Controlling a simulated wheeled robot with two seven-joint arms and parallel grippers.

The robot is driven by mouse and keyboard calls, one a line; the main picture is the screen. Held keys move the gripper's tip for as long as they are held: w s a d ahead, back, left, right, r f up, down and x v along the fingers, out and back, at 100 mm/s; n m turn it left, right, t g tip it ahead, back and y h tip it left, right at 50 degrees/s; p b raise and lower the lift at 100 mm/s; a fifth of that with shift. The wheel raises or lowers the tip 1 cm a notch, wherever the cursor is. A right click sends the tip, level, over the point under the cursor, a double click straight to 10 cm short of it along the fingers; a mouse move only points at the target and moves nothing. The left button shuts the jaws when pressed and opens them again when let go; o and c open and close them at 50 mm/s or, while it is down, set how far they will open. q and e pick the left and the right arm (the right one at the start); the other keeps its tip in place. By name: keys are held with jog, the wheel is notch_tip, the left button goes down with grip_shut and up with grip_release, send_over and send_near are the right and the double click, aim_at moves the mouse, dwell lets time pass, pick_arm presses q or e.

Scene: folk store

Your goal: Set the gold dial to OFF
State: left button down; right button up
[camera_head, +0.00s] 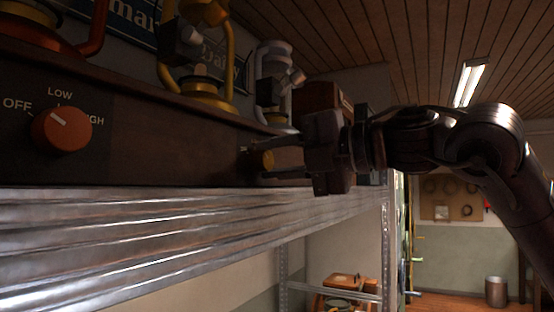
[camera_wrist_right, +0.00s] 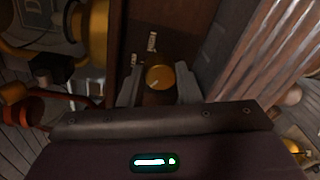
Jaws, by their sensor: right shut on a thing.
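The gold dial (camera_head: 267,161) is on the dark wooden front panel (camera_head: 180,150), near its far end. It also shows in the right wrist view (camera_wrist_right: 160,74), with a pale pointer line on its face toward the lower left of that picture. My right gripper (camera_head: 262,160) is shut on the dial, one finger on each side. Small pale labels (camera_wrist_right: 152,42) lie beside the dial in the wrist view, too small to read, so I cannot tell which setting it points at. My left gripper is in neither view.
An orange-red dial (camera_head: 62,129) with OFF, LOW and HIGH labels is on the same panel at the left. A yellow lantern (camera_head: 205,80) and a grey lantern (camera_head: 275,85) stand above it. A corrugated metal shelf edge (camera_head: 150,230) runs below.

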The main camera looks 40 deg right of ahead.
jog(key=shift+n, duration=0.6)
jog(key=o, duration=0.7)
jog(key=b+v, duration=0.3)
jog(key=v, duration=0.4)
jog(key=shift+s, duration=0.4)
